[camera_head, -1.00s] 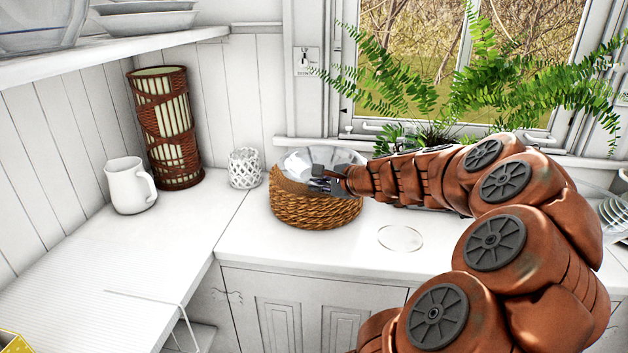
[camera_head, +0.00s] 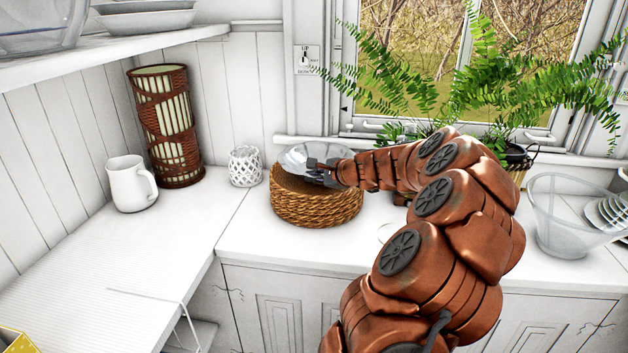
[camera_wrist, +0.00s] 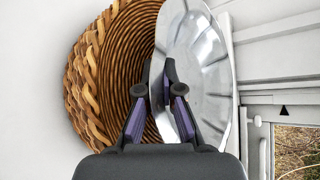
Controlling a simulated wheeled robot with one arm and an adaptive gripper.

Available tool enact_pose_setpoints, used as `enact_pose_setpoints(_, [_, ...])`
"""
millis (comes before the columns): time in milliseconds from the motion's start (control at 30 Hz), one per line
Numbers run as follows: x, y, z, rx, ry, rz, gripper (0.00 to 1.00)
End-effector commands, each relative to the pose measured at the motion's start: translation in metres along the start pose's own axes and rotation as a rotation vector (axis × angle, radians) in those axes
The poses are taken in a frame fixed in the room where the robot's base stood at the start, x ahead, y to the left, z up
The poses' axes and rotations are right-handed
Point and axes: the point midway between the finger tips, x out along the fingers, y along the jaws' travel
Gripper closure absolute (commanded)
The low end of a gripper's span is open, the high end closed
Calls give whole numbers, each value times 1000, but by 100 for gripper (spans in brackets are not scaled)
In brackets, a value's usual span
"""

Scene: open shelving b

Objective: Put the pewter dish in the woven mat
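The pewter dish (camera_head: 305,155) is a shiny silver dish with a fluted rim. The woven mat (camera_head: 315,212) is a round, basket-like brown piece with a raised braided wall, on the white counter. My gripper (camera_head: 322,172) is at the dish's near edge, above the woven mat's back part. In the wrist view, the fingers of my gripper (camera_wrist: 160,82) are on either side of the rim of the dish (camera_wrist: 207,80), which is tilted steeply. The dish covers the right part of the woven mat (camera_wrist: 88,95); the visible inside looks empty.
A white lattice cup (camera_head: 245,166), a wicker lamp (camera_head: 165,125) and a white mug (camera_head: 131,184) stand to the left. A potted fern (camera_head: 480,90) and window are behind. A clear bowl (camera_head: 570,215) stands right. The left counter is largely clear.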

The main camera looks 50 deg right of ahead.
Motion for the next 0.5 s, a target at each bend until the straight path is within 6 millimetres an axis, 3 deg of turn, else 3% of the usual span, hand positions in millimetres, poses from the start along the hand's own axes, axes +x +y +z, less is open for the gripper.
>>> enact_pose_setpoints(467, [5,9,-5,-1,-2,-2,100])
enact_pose_setpoints(500, [6,10,-6,-1,-2,-2,94])
